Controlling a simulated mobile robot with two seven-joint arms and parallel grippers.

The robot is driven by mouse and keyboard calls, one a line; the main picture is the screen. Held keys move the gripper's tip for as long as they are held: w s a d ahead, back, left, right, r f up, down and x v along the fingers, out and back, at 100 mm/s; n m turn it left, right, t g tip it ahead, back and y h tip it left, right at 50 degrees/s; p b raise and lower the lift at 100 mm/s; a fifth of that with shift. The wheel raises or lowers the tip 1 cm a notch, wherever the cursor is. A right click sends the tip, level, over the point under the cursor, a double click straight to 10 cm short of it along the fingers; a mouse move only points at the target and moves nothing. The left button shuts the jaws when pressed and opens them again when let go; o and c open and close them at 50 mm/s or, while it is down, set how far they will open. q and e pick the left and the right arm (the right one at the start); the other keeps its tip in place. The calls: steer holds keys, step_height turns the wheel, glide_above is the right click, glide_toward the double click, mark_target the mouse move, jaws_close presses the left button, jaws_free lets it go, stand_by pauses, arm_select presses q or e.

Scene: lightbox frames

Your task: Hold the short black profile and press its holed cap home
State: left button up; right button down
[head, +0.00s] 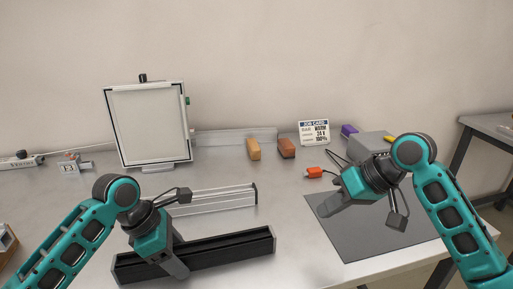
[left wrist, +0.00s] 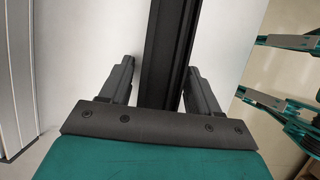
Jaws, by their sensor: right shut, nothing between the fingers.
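The short black profile (head: 215,250) lies near the front of the table, slanting up to the right. Its right end (head: 274,241) looks like a dark end piece; I cannot make out holes or whether a cap sits flush there. My left gripper (head: 180,269) is at the profile, left of its middle. In the left wrist view, the fingers of the left gripper (left wrist: 160,78) stand apart on either side of the black profile (left wrist: 167,45), with a gap visible on the left. My right gripper (head: 324,208) is shut and empty above the grey mat's left edge.
A silver profile (head: 215,201) lies behind the black one. A white framed panel (head: 146,125) stands at the back left. The grey mat (head: 365,235) is bare.

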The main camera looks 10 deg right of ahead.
arm_select(q)
steer(key=shift+o, duration=1.2)
steer(key=shift+r, duration=0.1)
